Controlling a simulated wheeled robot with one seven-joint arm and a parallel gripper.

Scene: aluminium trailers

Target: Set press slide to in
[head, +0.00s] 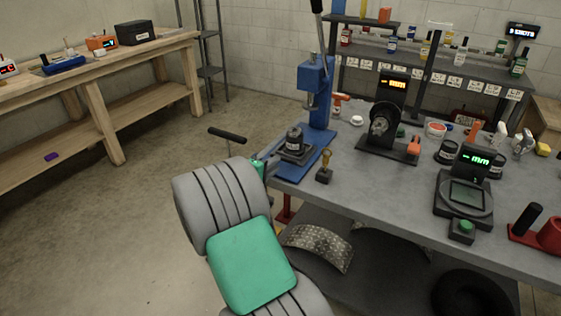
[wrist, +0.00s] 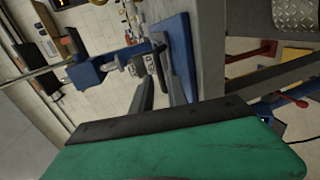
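The blue press (head: 318,105) stands at the bench's left corner, its long lever raised. Its dark slide plate (head: 301,156) is on the blue base (head: 318,150) and carries a dark labelled block (head: 294,138). In the wrist view, the press (wrist: 88,73) and base (wrist: 181,45) appear turned sideways. My gripper (head: 268,164) is at the near left end of the press base, close to the slide. In the wrist view, my gripper (wrist: 157,75) has its two dark fingers apart, pointing towards the press. Whether either finger touches the slide is unclear.
A small brass-coloured stamp (head: 324,174) stands right of the press base. A dial device (head: 382,120) and a display scale (head: 465,190) stand further right. Patterned curved metal (head: 318,247) lies below the bench (head: 375,185). Open floor (head: 130,210) lies left.

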